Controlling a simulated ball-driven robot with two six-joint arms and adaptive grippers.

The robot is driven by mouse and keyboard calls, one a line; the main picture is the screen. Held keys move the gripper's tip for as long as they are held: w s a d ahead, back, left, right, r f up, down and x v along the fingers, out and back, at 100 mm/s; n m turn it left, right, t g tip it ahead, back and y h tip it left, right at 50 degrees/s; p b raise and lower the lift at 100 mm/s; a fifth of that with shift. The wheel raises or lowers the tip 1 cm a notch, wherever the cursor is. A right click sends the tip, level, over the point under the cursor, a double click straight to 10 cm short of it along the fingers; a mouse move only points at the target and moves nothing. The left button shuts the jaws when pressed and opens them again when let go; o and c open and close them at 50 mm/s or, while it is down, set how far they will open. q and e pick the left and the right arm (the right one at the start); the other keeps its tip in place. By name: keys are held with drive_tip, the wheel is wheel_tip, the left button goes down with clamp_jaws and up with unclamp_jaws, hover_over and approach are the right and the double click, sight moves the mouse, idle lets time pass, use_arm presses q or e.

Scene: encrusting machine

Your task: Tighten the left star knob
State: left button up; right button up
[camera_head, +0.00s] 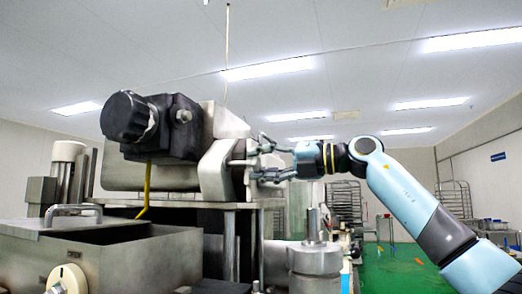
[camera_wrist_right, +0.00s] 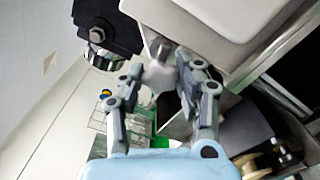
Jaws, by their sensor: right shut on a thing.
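My right gripper (camera_head: 260,160) reaches in from the right to the right-hand side of the machine head (camera_head: 215,165). In the right wrist view its two fingers are closed around a pale grey star knob (camera_wrist_right: 160,76) with a stub showing beyond it. The knob sits between the fingertips, close to the machine's light housing (camera_wrist_right: 215,25). In the head view the fingers and housing largely hide the knob. My left gripper is in neither view.
A black motor block with a round black knob (camera_head: 128,117) sticks out at the machine's left. A steel hopper (camera_head: 135,262) stands at lower left. A grey cylinder (camera_head: 315,259) stands below my right gripper. Green floor (camera_head: 395,268) is open at right.

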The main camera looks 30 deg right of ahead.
drive_tip(key=shift+m+p, duration=1.05)
drive_tip(key=shift+m, duration=0.05)
drive_tip(key=o, duration=1.2)
drive_tip(key=shift+d, duration=0.1)
drive_tip(key=shift+c, duration=0.2)
drive_tip(key=v, duration=0.7)
drive_tip(key=shift+d, duration=0.15)
drive_tip(key=shift+s, duration=0.2)
